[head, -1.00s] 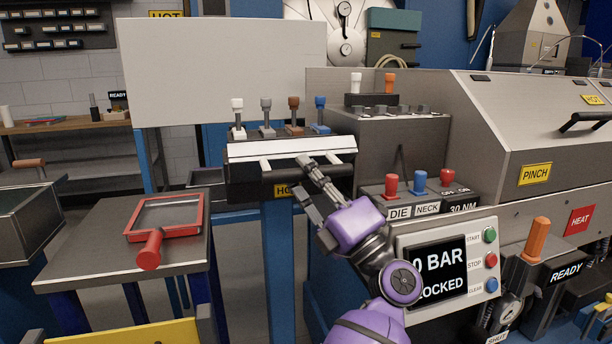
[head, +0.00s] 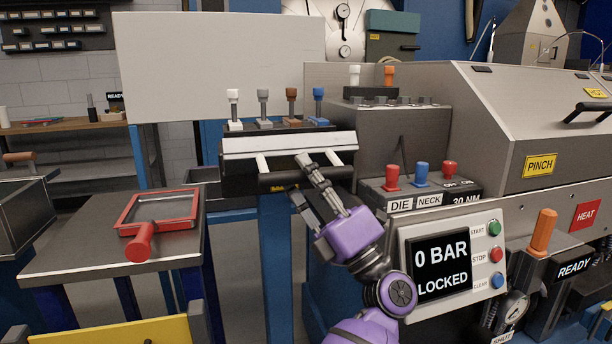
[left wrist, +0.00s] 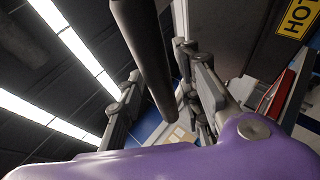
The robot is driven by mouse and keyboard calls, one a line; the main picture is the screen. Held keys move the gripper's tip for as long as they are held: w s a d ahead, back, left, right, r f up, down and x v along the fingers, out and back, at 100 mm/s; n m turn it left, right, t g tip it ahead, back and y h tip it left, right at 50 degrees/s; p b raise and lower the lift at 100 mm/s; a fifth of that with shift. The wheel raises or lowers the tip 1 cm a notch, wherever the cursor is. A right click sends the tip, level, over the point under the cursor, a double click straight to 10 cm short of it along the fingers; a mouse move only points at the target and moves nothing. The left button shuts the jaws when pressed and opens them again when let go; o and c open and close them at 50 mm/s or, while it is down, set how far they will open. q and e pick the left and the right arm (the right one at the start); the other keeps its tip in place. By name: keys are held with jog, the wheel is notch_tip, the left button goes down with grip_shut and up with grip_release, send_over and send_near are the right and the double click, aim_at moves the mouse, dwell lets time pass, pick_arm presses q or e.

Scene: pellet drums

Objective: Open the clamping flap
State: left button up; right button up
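The clamping flap (head: 285,145) is a long pale metal plate on the dark block in the middle of the head view. Two white arms at its front carry a dark handle bar (head: 276,181). My left gripper (head: 305,177) reaches up to the right part of this bar. In the left wrist view, the dark bar (left wrist: 147,55) runs between the fingers of the left gripper (left wrist: 160,95), with gaps visible beside it. The fingers look open around the bar. Contact is hard to tell. My right gripper is not in view.
Several coloured levers (head: 291,96) stand behind the flap. A control panel (head: 442,265) reads 0 BAR LOCKED, to the right of my arm. A red-framed tray (head: 130,208) lies on the table at left. A large pale panel (head: 220,65) stands behind.

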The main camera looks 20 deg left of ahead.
pick_arm(q)
jog(key=shift+d+f, duration=0.2)
jog(key=shift+f, duration=0.05)
jog(key=v, duration=1.1)
jog(key=shift+s+d, duration=0.15)
jog(key=shift+s, duration=0.05)
jog(key=shift+d+f, duration=0.1)
